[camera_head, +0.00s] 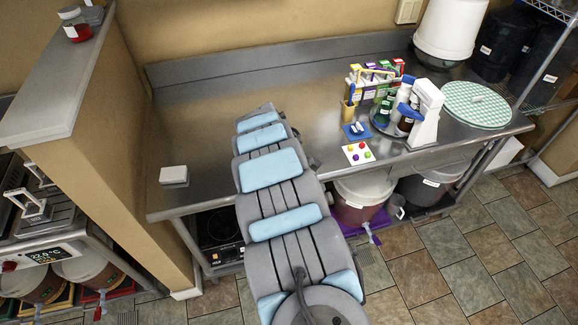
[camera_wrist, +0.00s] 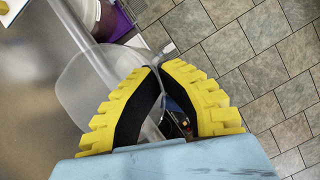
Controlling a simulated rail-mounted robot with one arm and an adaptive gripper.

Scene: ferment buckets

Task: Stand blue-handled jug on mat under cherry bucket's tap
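In the wrist view a clear, see-through jug (camera_wrist: 85,88) lies close behind my gripper (camera_wrist: 159,66). The yellow-backed fingers are drawn together, their black pads almost meeting at the jug's edge. A small dark blue part shows between them; most of the handle is hidden. In the head view my arm hides the gripper and this jug. A pale bucket with reddish contents (camera_head: 362,190) stands under the bench, with a purple mat (camera_head: 375,239) below it. More reddish buckets (camera_head: 34,281) stand lower left, one near a red mat (camera_head: 101,296). Their labels are too small to read.
The steel bench (camera_head: 205,120) is mostly bare on the left, with a white block (camera_head: 173,175) near its edge. Bottles and a white device (camera_head: 425,115) crowd its right. The tiled floor (camera_head: 455,265) is clear.

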